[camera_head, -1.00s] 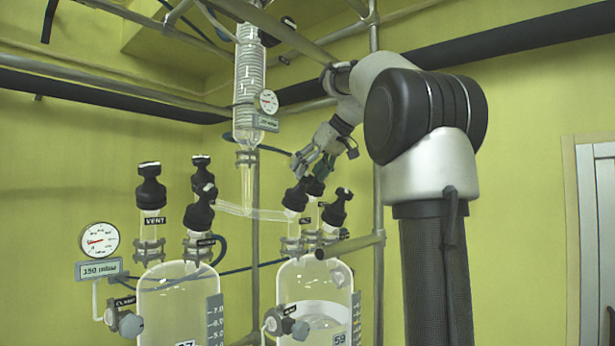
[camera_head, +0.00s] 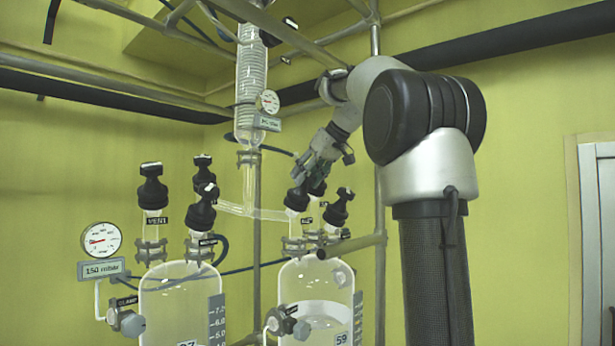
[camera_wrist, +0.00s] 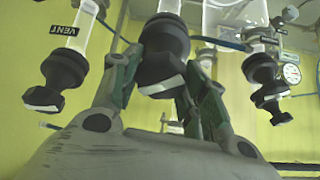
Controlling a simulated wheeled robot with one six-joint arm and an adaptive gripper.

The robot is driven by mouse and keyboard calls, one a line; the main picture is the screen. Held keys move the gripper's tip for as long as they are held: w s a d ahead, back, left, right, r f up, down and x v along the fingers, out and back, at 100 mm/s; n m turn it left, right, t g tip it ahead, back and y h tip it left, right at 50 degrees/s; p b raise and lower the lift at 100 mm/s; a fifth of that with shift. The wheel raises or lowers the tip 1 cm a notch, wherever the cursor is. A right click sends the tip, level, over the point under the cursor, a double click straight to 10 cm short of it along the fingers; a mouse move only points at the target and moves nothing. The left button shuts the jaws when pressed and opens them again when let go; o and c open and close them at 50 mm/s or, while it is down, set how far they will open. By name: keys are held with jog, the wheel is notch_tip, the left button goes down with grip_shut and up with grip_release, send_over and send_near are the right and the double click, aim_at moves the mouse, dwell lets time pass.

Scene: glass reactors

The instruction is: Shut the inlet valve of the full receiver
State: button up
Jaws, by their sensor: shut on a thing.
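The right receiver (camera_head: 290,283) is a glass vessel with pale contents showing inside its upper part. Several black-capped valves stand on its top, including a front left one (camera_head: 297,199) by the sloping glass tube and a right one (camera_head: 335,208). My gripper (camera_head: 313,178) reaches down among these caps from the upper right. In the wrist view its fingers stand on both sides of a black valve cap (camera_wrist: 164,55) and are shut on it. In the head view the caps overlap, so I cannot tell which one is held. The handle's exact turn is unclear.
The left receiver (camera_head: 165,290) carries a VENT valve (camera_head: 152,190) and another capped valve (camera_head: 201,212). A glass condenser (camera_head: 249,90) with a gauge (camera_head: 269,101) hangs behind. Metal pipes and a rail (camera_head: 350,243) run close to my arm.

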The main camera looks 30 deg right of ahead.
jog(key=shift+m+h, duration=0.45)
jog(key=shift+m, duration=1.25)
jog(key=shift+m+h, duration=0.45)
jog(key=shift+m, duration=1.25)
jog(key=o, duration=1)
jog(key=shift+o, duration=0.2)
jog(key=v, duration=1.2)
jog(key=shift+r, duration=0.1)
